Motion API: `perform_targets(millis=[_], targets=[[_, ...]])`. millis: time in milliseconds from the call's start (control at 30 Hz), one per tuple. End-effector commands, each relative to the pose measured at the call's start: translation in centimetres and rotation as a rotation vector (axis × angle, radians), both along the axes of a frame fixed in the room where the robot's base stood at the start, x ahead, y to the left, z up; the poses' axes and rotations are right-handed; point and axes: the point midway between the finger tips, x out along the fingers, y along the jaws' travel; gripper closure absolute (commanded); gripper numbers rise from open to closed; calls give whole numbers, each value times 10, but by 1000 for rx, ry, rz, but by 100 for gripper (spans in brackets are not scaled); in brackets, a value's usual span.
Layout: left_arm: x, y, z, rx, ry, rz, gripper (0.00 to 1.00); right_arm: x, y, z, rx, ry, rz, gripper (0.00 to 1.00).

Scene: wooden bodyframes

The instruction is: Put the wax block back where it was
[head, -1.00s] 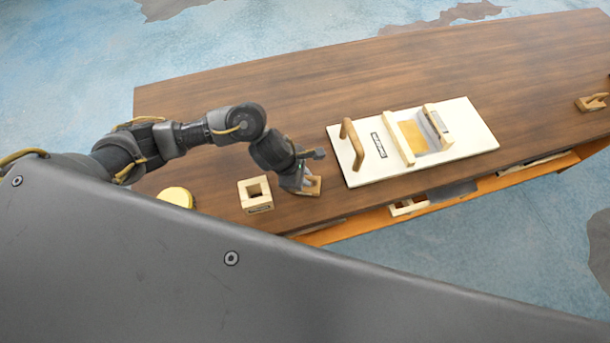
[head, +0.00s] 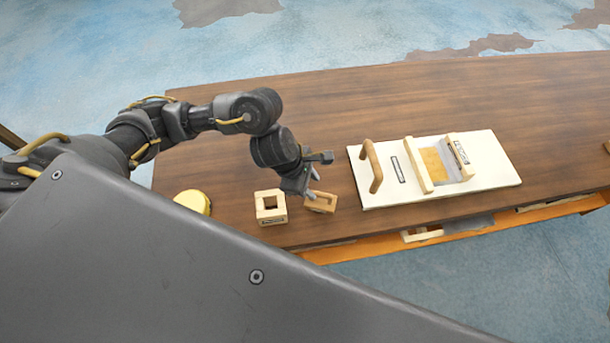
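A small light-brown wooden piece (head: 321,203) is at my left gripper's fingertips, between a cream box and a white board. My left gripper (head: 310,193) points down at it with its fingers at the piece's left and upper side. I cannot tell whether they are shut on it or whether it is off the table. The cream box (head: 271,216) with a square opening in its top stands just left of it; the opening looks dark and empty. A round yellow item (head: 193,201) lies farther left, partly hidden by my body. No block is clearly recognisable as wax. My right gripper is not in view.
The white board (head: 395,196) right of the gripper carries a wooden handle (head: 371,166), upright cream pieces and a yellow sheet (head: 434,165). The brown table (head: 330,110) is clear behind these. An orange shelf (head: 350,250) with items shows below the front edge.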

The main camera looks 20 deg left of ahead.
Motion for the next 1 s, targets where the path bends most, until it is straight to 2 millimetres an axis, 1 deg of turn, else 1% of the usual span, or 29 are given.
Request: perform_targets(millis=[33, 100, 200, 300, 433, 1000], targets=[[-1, 3, 10, 0, -6, -3, 64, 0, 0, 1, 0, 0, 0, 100], [-3, 8, 21, 1, -5, -1, 64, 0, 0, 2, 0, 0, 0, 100], [-6, 12, 31, 2, -3, -2, 64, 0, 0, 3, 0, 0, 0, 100], [-8, 14, 38, 1, -3, -1, 64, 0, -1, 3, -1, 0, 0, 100], [-9, 16, 40, 1, 0, 1, 64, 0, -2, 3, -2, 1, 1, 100], [-9, 15, 39, 1, 0, 0, 64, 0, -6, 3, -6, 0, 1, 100]])
